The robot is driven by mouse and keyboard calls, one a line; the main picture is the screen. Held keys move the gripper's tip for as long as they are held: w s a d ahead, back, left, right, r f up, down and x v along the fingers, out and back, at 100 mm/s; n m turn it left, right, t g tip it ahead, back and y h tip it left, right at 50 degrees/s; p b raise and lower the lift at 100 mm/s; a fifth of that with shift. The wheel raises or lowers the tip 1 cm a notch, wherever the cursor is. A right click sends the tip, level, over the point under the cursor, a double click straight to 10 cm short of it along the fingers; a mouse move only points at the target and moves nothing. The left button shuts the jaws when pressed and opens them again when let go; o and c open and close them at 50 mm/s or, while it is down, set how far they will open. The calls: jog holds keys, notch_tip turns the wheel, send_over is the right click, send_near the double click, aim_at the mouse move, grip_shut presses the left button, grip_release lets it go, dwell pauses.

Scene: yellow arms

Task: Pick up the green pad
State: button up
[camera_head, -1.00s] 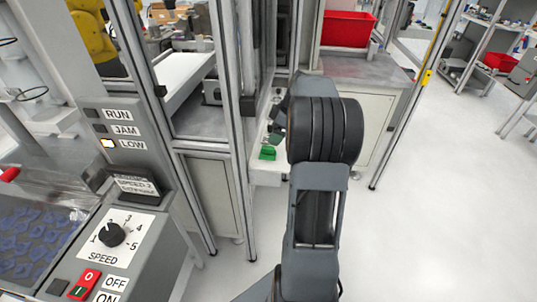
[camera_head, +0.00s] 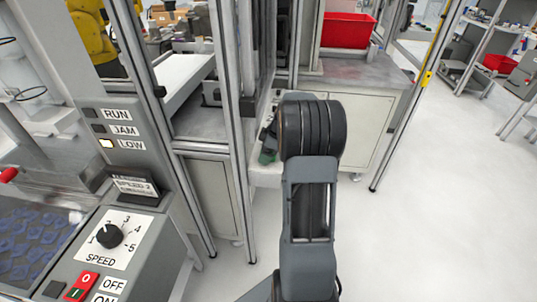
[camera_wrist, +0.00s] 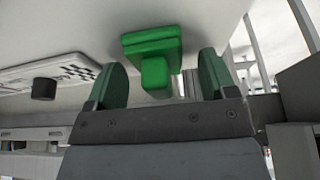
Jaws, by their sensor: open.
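The green pad (camera_wrist: 152,42) lies on a pale surface in the wrist view, a wide flat block with a narrower block on its near side. My gripper (camera_wrist: 162,75) is open, with one dark green finger on each side of the narrower block. I see a gap between each finger and the pad, and nothing is held. In the head view my arm's dark wrist hides most of the place. A small dark green patch (camera_head: 267,157) shows beside it; I cannot tell whether it is pad or finger.
A dark round knob-like thing (camera_wrist: 44,89) and a checkered plate (camera_wrist: 72,72) are left of the pad. Metal frame posts (camera_head: 235,120) stand left of my arm. A red bin (camera_head: 347,30) sits on the cabinet behind. Open floor (camera_head: 450,190) lies to the right.

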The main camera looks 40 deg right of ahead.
jog(key=c, duration=1.1)
jog(key=shift+r, duration=0.1)
jog(key=shift+r, duration=0.55)
notch_tip(320, 180, up, 2)
jog(key=shift+d+r, duration=0.15)
jog(key=shift+r, duration=0.05)
jog(key=s+d+r, duration=0.4)
jog(key=s+d, duration=0.1)
jog(key=s+d+r+p, duration=0.1)
jog(key=s+d+r, duration=0.3)
jog(key=r, duration=0.1)
jog(key=shift+s+d+r, duration=0.15)
jog(key=shift+s+d, duration=0.25)
